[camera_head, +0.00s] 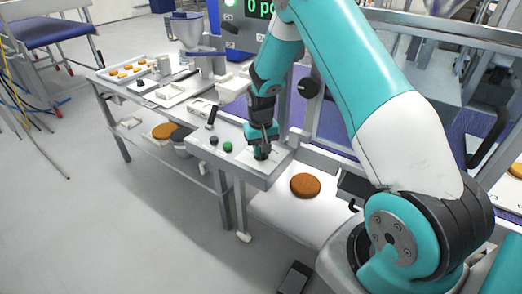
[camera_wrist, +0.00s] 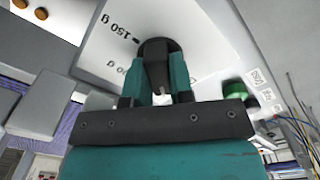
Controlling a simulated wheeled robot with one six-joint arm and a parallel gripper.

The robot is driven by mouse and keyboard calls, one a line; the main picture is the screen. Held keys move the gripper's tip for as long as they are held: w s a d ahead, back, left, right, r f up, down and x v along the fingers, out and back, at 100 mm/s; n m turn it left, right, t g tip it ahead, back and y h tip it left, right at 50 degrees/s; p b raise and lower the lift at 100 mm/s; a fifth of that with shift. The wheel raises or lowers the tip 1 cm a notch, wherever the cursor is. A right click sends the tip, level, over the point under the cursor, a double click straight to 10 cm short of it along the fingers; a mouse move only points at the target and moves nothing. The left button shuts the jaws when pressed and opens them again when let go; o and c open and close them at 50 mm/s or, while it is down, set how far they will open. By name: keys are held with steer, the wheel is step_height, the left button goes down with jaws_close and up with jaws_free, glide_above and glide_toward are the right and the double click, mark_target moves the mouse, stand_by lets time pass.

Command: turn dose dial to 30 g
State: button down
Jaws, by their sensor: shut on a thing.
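The dose dial (camera_wrist: 157,48) is a black round knob with a raised grip bar, on a white scale plate (camera_wrist: 105,50). In the wrist view "150 g" is printed beside it, and another label ending in "0 g" is partly cut by my gripper. I cannot tell which mark the dial points at. My gripper (camera_wrist: 157,92) is shut on the dial's grip bar, one finger on each side. In the head view my gripper (camera_head: 263,138) points down onto the dial (camera_head: 261,153) at the right end of the grey control panel.
A green button (camera_head: 228,147) sits left of the dial; it also shows in the wrist view (camera_wrist: 233,88). A dark button (camera_head: 213,141) is beside it. A brown round (camera_head: 305,185) lies on the lower white surface. A green-lettered display (camera_head: 258,9) stands behind.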

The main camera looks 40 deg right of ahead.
steer(key=m, duration=0.4)
steer(key=shift+b, duration=0.35)
stand_by(0.4)
steer(key=c, duration=1)
jaws_free()
step_height(320, 180, up, 18)
steer(key=b, duration=0.2)
steer(key=shift+f, duration=0.25)
